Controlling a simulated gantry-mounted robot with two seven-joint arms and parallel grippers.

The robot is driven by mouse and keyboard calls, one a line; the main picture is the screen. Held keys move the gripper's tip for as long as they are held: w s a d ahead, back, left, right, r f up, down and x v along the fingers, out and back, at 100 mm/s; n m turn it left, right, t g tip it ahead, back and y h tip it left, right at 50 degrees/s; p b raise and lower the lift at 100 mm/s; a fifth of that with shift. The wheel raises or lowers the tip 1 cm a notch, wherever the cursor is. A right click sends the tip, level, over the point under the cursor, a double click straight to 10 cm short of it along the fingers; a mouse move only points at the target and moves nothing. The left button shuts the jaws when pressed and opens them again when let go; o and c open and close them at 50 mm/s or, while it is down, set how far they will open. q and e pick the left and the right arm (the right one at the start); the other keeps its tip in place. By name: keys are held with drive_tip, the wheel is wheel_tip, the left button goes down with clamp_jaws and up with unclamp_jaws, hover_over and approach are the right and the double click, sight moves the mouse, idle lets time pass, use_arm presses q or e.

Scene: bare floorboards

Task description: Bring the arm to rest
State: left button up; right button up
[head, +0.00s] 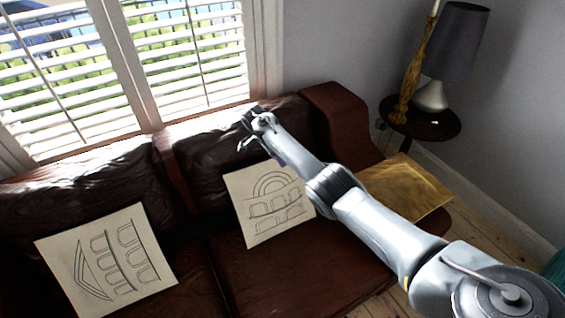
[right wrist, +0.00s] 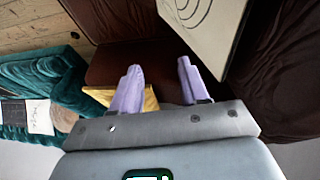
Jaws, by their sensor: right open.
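My right arm reaches in from the lower right of the head view. Its gripper (head: 246,143) is at the far end, in front of the dark leather sofa's back cushions. In the right wrist view the gripper's two pale purple fingers (right wrist: 158,82) stand apart with nothing held between them. My left gripper is in neither view.
The brown leather sofa (head: 255,285) lies below the arm. It bears two drawing-printed cushions, one at left (head: 108,262) and one in the middle (head: 268,203), and a yellow cushion (head: 410,188). A round side table (head: 440,126) with a lamp (head: 458,45) stands at the right.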

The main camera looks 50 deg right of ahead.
drive_tip(key=v, duration=0.5)
drive_tip(key=s+a+f+n+g+p, duration=0.1)
drive_tip(key=s+a+f+g, duration=0.15)
drive_tip(key=s+f, duration=0.75)
drive_tip(key=s+a+f+n+g+p, duration=0.1)
drive_tip(key=s+a+f+g, duration=0.15)
drive_tip(key=s+f, duration=0.75)
drive_tip(key=s+a+f+n+t, duration=0.1)
drive_tip(key=s+a+f+n, duration=0.1)
drive_tip(key=s+a+f, duration=0.3)
drive_tip(key=s+a+f+n, duration=0.15)
drive_tip(key=a+f, duration=0.25)
drive_tip(key=f, duration=0.4)
drive_tip(key=s+a+n+t, duration=0.2)
drive_tip(key=s+a+n, duration=0.4)
drive_tip(key=s+a, duration=0.65)
drive_tip(key=s+a+r+n+t+y+p, duration=0.1)
drive_tip(key=s+a+r+n+t+y, duration=0.1)
drive_tip(key=a+r+n+t, duration=0.3)
drive_tip(key=w+a+r+n+t+y, duration=0.15)
drive_tip(key=w+r+n, duration=0.25)
drive_tip(key=r, duration=0.6)
drive_tip(key=w+a+r+n+t, duration=0.2)
drive_tip(key=w+r+n, duration=0.2)
drive_tip(key=r, duration=0.5)
wheel_tip(320, 180, up, 38)
drive_tip(key=p, duration=3.8)
